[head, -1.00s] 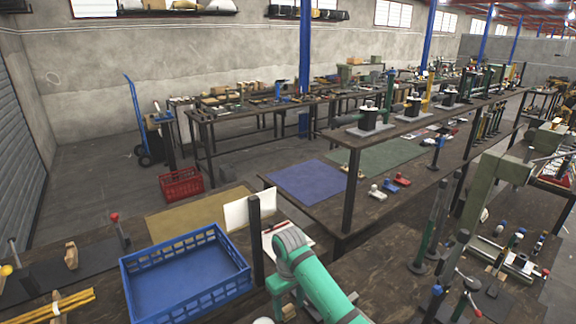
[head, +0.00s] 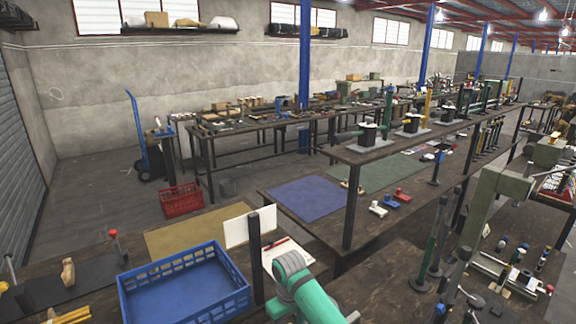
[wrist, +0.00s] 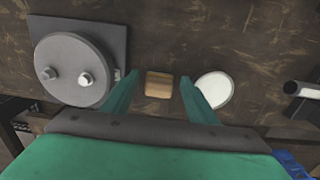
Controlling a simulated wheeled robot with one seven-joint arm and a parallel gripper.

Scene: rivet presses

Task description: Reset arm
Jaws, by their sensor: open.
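In the head view my green arm (head: 303,290) shows at the bottom centre, and its fingers are out of that frame. In the wrist view my gripper (wrist: 158,88) has its two green fingers spread apart with nothing held between them. Below and between the fingertips a small wooden block (wrist: 159,85) lies on the dark bench top. A grey round fixture with two bolts (wrist: 72,70) sits to the left of the fingers. A white disc (wrist: 214,90) lies by the right finger and is partly hidden by it.
An empty blue crate (head: 185,290) stands on the bench left of my arm. A dark post (head: 256,262) rises between them. A green-grey press (head: 480,215) stands to the right. Blue (head: 307,198) and green (head: 385,172) mats lie on the bench beyond. A red crate (head: 181,201) is on the floor.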

